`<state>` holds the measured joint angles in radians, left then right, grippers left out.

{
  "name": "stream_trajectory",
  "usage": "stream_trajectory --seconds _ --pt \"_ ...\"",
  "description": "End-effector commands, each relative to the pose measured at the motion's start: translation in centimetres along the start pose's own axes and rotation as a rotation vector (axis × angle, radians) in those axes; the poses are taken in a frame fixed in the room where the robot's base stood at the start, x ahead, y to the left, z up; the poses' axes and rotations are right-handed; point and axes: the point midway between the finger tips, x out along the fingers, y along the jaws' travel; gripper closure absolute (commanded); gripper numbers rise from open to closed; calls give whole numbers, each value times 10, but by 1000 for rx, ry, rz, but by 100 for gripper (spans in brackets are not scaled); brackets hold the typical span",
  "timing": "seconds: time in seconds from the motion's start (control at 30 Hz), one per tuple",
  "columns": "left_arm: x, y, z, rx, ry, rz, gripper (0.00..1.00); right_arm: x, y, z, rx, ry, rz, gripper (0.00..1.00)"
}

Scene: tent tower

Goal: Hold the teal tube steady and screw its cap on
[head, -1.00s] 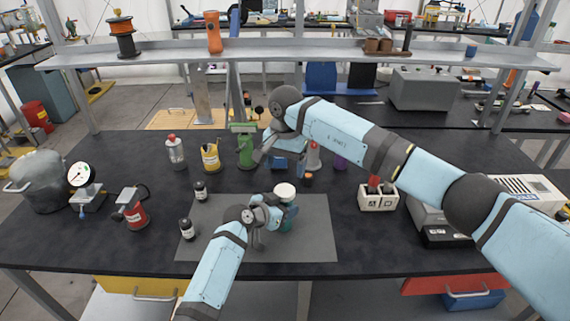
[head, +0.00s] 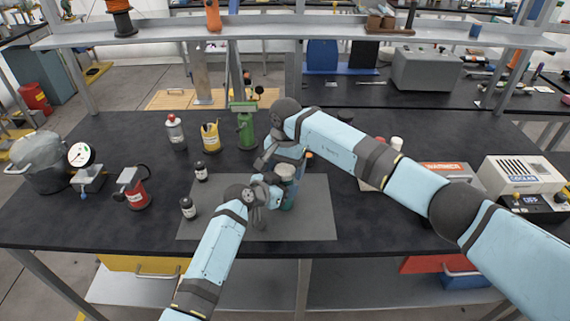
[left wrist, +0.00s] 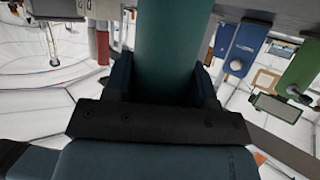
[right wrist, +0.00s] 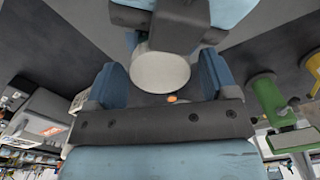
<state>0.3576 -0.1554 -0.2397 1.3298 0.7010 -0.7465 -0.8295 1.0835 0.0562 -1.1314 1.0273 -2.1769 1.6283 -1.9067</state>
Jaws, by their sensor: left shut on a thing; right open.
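The teal tube (head: 288,202) stands upright over the grey mat in the head view and fills the top middle of the left wrist view (left wrist: 165,45). My left gripper (head: 274,191) is shut around its side. A round white cap (right wrist: 160,72) shows between the fingers of my right gripper (right wrist: 158,88) in the right wrist view. That gripper is open, with a finger on either side of the cap and gaps visible. In the head view, my right gripper (head: 287,160) is just above the tube and hides its top. I cannot tell how the cap is seated.
The grey mat (head: 225,228) is bare at its front. A green stand (head: 245,128), a yellow container (head: 210,136) and a red-capped bottle (head: 175,132) stand behind. A red canister (head: 136,196) is at left.

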Motion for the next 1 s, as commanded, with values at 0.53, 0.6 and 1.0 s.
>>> stream_trajectory --seconds 0.53,0.6,1.0 --pt "0 0 1 0 -1 0 100 0 0 0 43 1 1 70" --pt "0 0 1 0 -1 0 100 0 0 -1 126 2 2 70" --pt "0 0 1 0 -1 0 100 0 0 0 590 0 1 70"
